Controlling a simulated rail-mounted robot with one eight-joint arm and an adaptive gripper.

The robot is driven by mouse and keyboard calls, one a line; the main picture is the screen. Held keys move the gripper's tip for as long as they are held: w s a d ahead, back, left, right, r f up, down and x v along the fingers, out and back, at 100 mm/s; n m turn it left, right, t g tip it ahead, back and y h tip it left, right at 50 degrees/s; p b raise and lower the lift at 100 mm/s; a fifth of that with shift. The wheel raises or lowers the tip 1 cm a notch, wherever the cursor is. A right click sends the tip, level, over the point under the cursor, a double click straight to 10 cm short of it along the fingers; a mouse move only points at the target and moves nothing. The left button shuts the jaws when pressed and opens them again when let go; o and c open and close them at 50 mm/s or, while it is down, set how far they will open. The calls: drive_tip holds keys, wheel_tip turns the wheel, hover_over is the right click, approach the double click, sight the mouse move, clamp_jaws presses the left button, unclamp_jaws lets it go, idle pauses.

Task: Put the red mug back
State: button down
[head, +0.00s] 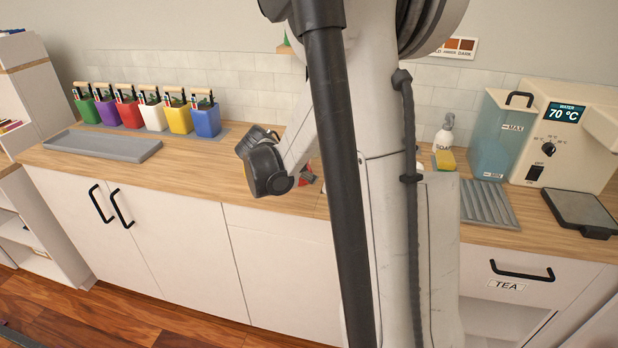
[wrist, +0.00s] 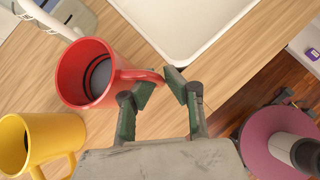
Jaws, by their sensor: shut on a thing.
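The red mug (wrist: 68,78) is in the wrist view, left of my gripper (wrist: 160,82), with its open top facing the camera and a dark grey inside. My gripper is shut on its handle, which reaches right between the fingertips. I cannot tell whether the mug's base touches the wooden counter. In the head view my arm hides most of the gripper area. Only a small red patch shows beside the wrist, and I cannot tell what it is.
A yellow mug (wrist: 62,137) stands close below the red mug. A white sink basin (wrist: 185,25) lies above it in the wrist view. In the head view, several coloured caddies (head: 207,121) and a grey tray (head: 103,147) are at the left. A water dispenser (head: 560,135) stands at the right.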

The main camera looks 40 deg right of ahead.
drive_tip(key=c, duration=1.8)
unclamp_jaws()
drive_tip(key=shift+a, duration=0.1)
drive_tip(key=v, duration=1.1)
drive_tip(key=s+a+r+m+t+y, duration=0.1)
drive_tip(key=s+a+m+t+y, duration=0.1)
drive_tip(key=s+a+m, duration=0.3)
drive_tip(key=s+a+r+m+t+y, duration=0.1)
drive_tip(key=s+a+m+y, duration=0.3)
drive_tip(key=a, duration=0.8)
drive_tip(key=s+a+r+m+t+y+p, duration=0.1)
drive_tip(key=s+a+m+t+y, duration=0.2)
drive_tip(key=s+a+m, duration=0.4)
drive_tip(key=shift+s+a+m+t, duration=0.15)
drive_tip(key=shift+a+m+t, duration=0.35)
drive_tip(key=shift+a, duration=0.4)
